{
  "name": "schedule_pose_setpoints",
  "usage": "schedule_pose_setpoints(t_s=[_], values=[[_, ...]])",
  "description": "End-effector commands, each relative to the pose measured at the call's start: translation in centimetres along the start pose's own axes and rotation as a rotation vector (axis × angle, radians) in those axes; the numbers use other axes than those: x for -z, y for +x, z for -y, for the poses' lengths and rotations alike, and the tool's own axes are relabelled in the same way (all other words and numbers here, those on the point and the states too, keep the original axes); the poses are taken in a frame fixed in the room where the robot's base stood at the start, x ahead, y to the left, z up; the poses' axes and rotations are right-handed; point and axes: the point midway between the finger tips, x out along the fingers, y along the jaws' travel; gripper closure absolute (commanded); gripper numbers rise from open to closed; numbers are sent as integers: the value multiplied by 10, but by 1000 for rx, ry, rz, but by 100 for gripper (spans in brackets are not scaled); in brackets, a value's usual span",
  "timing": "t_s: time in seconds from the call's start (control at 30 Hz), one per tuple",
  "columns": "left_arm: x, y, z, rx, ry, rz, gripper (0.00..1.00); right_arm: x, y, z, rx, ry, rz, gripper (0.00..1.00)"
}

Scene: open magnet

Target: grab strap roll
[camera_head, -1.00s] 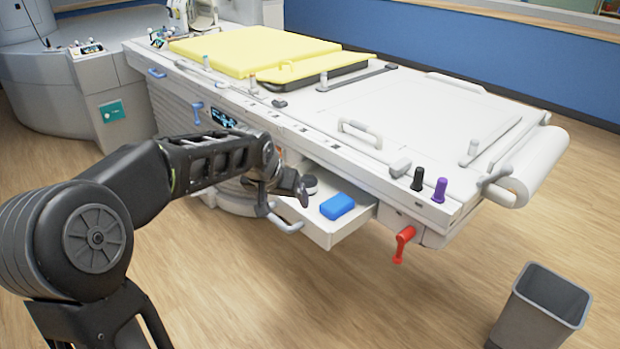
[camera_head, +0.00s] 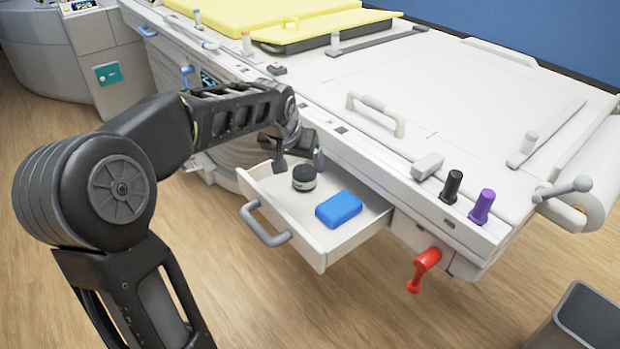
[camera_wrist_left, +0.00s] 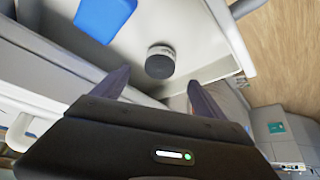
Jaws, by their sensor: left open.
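The strap roll (camera_head: 304,178) is a small round dark roll with a lighter band, standing in the open white drawer (camera_head: 335,243) under the table. It also shows in the left wrist view (camera_wrist_left: 160,63), ahead of the fingers and between their lines. My left gripper (camera_head: 298,160) is open and empty, reaching over the drawer at the roll's far side. In the left wrist view its two fingers (camera_wrist_left: 156,88) point toward the roll, with a gap to it. My right gripper is in neither view.
A blue block (camera_head: 339,210) lies beside the roll in the drawer. The drawer's grey handle (camera_head: 264,226) sticks out in front. A red lever (camera_head: 424,268) hangs right of the drawer. A grey bin (camera_head: 585,325) stands at lower right. The floor before the drawer is clear.

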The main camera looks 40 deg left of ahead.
Motion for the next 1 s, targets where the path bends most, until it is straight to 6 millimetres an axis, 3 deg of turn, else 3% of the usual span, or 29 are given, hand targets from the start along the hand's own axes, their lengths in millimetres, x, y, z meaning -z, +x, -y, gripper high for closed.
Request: schedule_pose_setpoints(t_s=[0.1,0.47,0.73,1.0], values=[[-7,12,0,0,0,0,17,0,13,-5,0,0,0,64],[-7,12,0,0,0,0,17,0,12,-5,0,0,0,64],[-8,36,0,0,1,2,17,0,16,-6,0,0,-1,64],[-7,38,0,0,1,0,17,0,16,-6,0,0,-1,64]])
